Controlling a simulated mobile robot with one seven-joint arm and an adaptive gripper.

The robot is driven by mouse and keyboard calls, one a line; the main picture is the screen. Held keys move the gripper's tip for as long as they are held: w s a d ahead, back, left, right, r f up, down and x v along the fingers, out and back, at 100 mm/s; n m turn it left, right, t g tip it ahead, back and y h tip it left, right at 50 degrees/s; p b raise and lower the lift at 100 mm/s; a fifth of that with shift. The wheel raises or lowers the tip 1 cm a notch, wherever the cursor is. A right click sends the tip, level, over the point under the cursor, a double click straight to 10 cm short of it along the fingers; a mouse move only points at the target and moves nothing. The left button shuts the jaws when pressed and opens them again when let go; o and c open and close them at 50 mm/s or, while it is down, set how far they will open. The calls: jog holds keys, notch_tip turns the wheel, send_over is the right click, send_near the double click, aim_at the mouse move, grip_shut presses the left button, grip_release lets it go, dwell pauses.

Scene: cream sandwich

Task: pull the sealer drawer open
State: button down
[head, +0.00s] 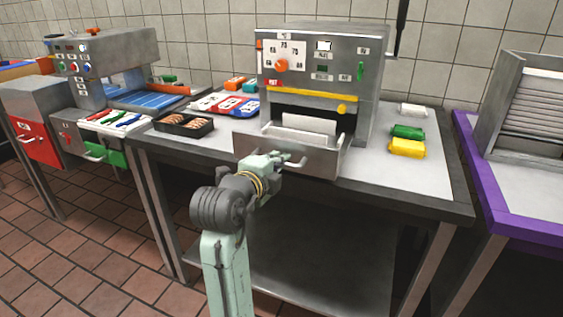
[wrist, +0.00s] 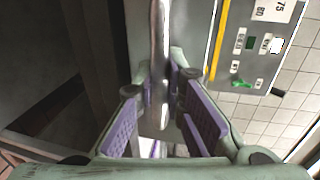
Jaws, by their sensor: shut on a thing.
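The sealer (head: 318,75) is a grey metal box on the middle table, with an orange dial, labels and a yellow strip across its front. Its drawer (head: 315,158) stands out from the opening below the strip, and a pale inside surface shows. My gripper (head: 292,160) is at the left part of the drawer's front. In the wrist view my gripper (wrist: 160,88) has its fingers on both sides of the shiny drawer handle (wrist: 160,40) and is shut on it. The handle is mostly hidden by my gripper in the head view.
A black tray of brown food (head: 183,124) and a red-and-blue tray (head: 224,104) are left of the sealer. Green (head: 407,131) and yellow packets (head: 407,149) lie to its right. A purple-edged table (head: 510,215) stands at right. Floor is clear at front left.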

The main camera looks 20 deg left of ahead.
jog(key=shift+f+v, duration=0.2)
jog(key=shift+v, duration=0.8)
jog(key=c, duration=1.7)
grip_release()
jog(key=shift+o, duration=0.2)
jog(key=v, duration=1.2)
